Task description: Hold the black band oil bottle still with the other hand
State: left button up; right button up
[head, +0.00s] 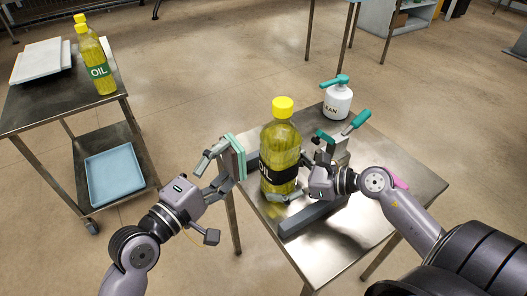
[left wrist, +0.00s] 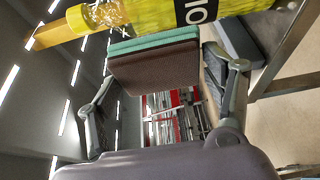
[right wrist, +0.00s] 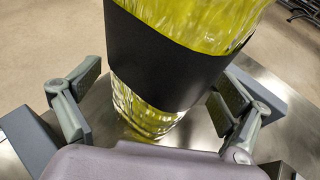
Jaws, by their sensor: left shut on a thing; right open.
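The black band oil bottle (head: 281,140), with a yellow cap and yellow oil, stands upright on the small metal table. My right gripper (head: 300,178) is open beside it. In the right wrist view, the bottle's black band (right wrist: 165,60) is between the spread fingers, with a gap at the left finger; contact on the right is unclear. My left gripper (head: 214,168) is shut on a brown and green block (head: 239,158), held just left of the bottle. The block also shows in the left wrist view (left wrist: 155,65); whether it touches the bottle is unclear.
A dark grey bar (head: 310,218) lies on the metal table (head: 345,255) in front of the bottle. A white can (head: 337,102) with a teal top and a teal-handled item (head: 355,123) stand behind. A cart (head: 52,98) at left holds more oil bottles (head: 101,72).

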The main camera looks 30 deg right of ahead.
jog(key=v, duration=1.2)
